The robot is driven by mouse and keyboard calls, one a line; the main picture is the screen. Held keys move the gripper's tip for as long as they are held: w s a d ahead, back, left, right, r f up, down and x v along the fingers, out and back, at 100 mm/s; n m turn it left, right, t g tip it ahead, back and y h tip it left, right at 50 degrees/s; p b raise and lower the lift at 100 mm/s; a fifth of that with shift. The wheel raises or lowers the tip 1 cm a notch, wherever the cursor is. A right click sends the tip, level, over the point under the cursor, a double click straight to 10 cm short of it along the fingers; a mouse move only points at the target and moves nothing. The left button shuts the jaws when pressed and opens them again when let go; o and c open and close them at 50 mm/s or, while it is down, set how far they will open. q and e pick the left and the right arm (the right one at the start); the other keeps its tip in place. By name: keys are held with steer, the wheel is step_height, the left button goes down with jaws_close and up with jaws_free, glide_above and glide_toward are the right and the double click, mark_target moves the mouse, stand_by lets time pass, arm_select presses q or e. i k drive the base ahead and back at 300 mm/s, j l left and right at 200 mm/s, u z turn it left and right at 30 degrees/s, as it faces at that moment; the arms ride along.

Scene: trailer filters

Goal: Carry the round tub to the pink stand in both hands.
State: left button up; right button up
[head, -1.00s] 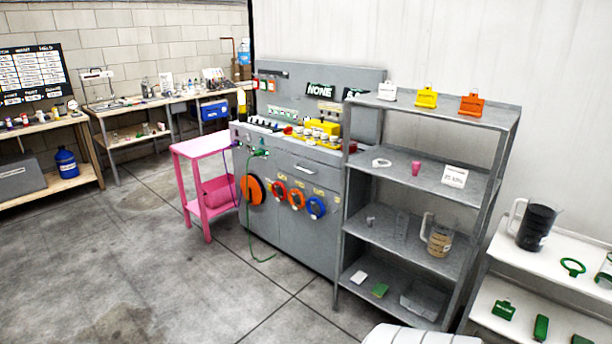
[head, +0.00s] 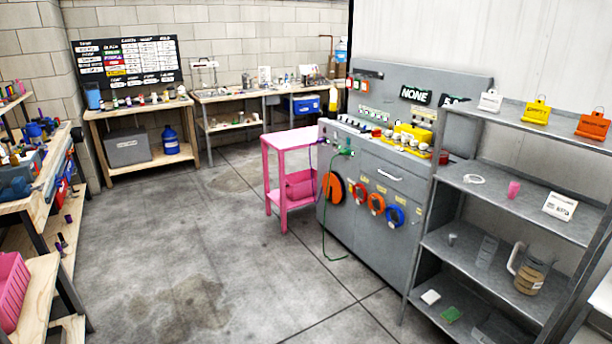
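The pink stand (head: 290,138) is a small table left of the grey control cabinet. Its top is bare, and a pink bin (head: 300,184) sits on its lower shelf. I cannot make out a round tub in the head view. Neither of my grippers is in view, so what they hold is hidden.
The grey cabinet (head: 362,226) with coloured round fittings stands right of the stand, a green cable hanging to the floor. A grey shelf rack (head: 490,195) is at the right. Workbenches line the back and left. The concrete floor (head: 230,255) in the middle is clear.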

mark_target(293, 136)
steer(key=i+u, duration=0.3)
steer(key=i, duration=0.2)
steer(key=i+l+u, duration=0.1)
steer(key=i+u, duration=0.2)
steer(key=i, duration=0.2)
